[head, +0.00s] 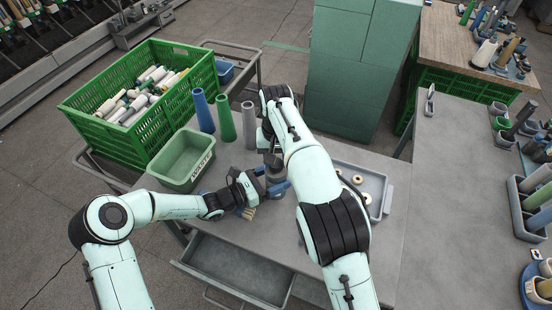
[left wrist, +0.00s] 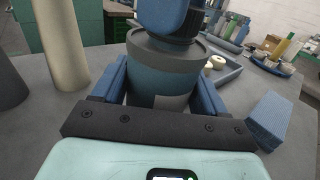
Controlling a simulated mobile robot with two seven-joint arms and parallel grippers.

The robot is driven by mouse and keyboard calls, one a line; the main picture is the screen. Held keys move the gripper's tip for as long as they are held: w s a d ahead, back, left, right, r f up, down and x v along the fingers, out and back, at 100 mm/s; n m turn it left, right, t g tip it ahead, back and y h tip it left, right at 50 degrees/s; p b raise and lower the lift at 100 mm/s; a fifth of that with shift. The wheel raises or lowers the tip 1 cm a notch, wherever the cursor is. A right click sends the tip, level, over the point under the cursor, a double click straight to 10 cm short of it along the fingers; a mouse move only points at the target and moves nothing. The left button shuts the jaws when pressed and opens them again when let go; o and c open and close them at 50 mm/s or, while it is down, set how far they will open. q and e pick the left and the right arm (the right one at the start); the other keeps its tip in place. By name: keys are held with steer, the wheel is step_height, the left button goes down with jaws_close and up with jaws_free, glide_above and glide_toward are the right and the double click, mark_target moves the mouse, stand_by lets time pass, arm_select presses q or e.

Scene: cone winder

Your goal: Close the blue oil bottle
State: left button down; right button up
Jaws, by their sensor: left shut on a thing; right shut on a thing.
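The blue oil bottle (left wrist: 165,72) stands upright on the table, with a blue-grey body, a grey shoulder and a pale label. In the head view the bottle (head: 275,174) is partly hidden by my arms. My left gripper (head: 275,183) is shut on the bottle's body, one blue finger on each side in the left wrist view (left wrist: 160,88). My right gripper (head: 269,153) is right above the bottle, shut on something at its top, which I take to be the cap. The cap itself is mostly hidden, so I cannot tell how it sits on the neck.
Blue, green and grey cones (head: 226,118) stand behind the bottle. A green bin (head: 182,160) and a green crate (head: 150,105) full of bobbins are at left. A grey tray (head: 376,186) with pale rings lies at right. An open drawer (head: 236,272) is in front.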

steer(key=m, duration=0.2)
steer(key=shift+m, duration=0.4)
steer(key=o, duration=1.2)
steer(key=shift+c, duration=0.2)
steer(key=shift+r, duration=2.25)
steer(key=shift+c, duration=0.2)
steer(key=n, duration=0.2)
steer(key=r+n, duration=0.1)
steer(key=n, duration=0.3)
steer(key=shift+a+r, duration=0.15)
steer(key=shift+r, duration=0.1)
step_height(320, 180, up, 2)
steer(key=n, duration=0.5)
